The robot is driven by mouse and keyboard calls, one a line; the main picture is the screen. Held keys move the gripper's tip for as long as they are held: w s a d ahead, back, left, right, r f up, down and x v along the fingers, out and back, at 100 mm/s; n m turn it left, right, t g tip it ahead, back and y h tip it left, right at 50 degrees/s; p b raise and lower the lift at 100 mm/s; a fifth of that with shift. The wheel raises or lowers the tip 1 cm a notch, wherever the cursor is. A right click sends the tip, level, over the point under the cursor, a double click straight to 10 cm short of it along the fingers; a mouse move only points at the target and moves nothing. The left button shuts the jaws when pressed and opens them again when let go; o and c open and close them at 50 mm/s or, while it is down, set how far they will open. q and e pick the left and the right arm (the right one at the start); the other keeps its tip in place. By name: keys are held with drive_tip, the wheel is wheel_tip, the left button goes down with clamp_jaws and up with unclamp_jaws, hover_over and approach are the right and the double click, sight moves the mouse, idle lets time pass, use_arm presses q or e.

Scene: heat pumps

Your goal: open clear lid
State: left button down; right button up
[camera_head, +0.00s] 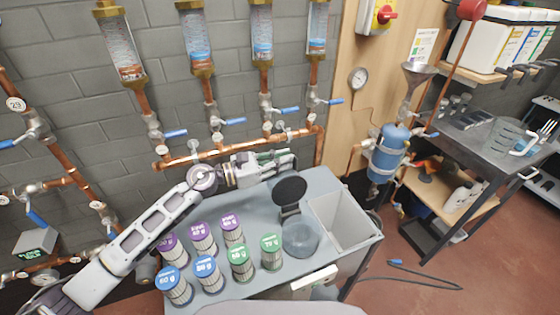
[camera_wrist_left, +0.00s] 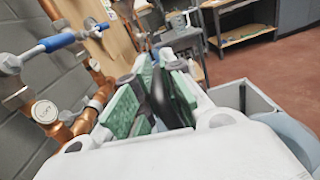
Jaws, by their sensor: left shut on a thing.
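A dark round lid-like disc (camera_head: 290,190) stands upright at the back of a clear round container (camera_head: 300,238) on the grey table. The disc looks dark rather than clear. My left gripper (camera_head: 287,158) reaches in from the left at the table's back edge, just above the disc. In the left wrist view, its green-padded fingers (camera_wrist_left: 152,103) are on either side of a dark rounded piece (camera_wrist_left: 160,95), which looks like the disc seen edge-on. The exact contact is partly hidden by the fingers. My right gripper is not in view.
Several purple-, blue- and green-capped cylinders, one green-capped (camera_head: 271,252), stand left of the container. A grey open bin (camera_head: 344,218) stands right of it. Copper pipes (camera_head: 240,147) with blue-handled valves run along the wall close behind the gripper.

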sight(284, 178)
use_arm(q)
drive_tip(key=shift+s+d+m+b, duration=0.3)
drive_tip(key=shift+s+m, duration=0.2)
drive_tip(key=shift+s, duration=0.25)
drive_tip(key=shift+s+d+r+m+b, duration=0.15)
drive_tip(key=shift+s+m, duration=0.15)
drive_tip(key=shift+s, duration=0.15)
drive_tip(key=shift+s+d+r+m+b, duration=0.1)
drive_tip(key=shift+s+d+m+b, duration=0.05)
drive_tip(key=shift+s+m, duration=0.2)
drive_tip(key=shift+s, duration=0.1)
drive_tip(key=c, duration=1.6)
unclamp_jaws()
drive_tip(key=shift+o, duration=0.7)
drive_tip(key=shift+r, duration=0.1)
drive_tip(key=shift+s+a, duration=0.1)
drive_tip(key=shift+a, duration=0.2)
drive_tip(key=shift+v, duration=1.3)
drive_tip(key=v, duration=0.9)
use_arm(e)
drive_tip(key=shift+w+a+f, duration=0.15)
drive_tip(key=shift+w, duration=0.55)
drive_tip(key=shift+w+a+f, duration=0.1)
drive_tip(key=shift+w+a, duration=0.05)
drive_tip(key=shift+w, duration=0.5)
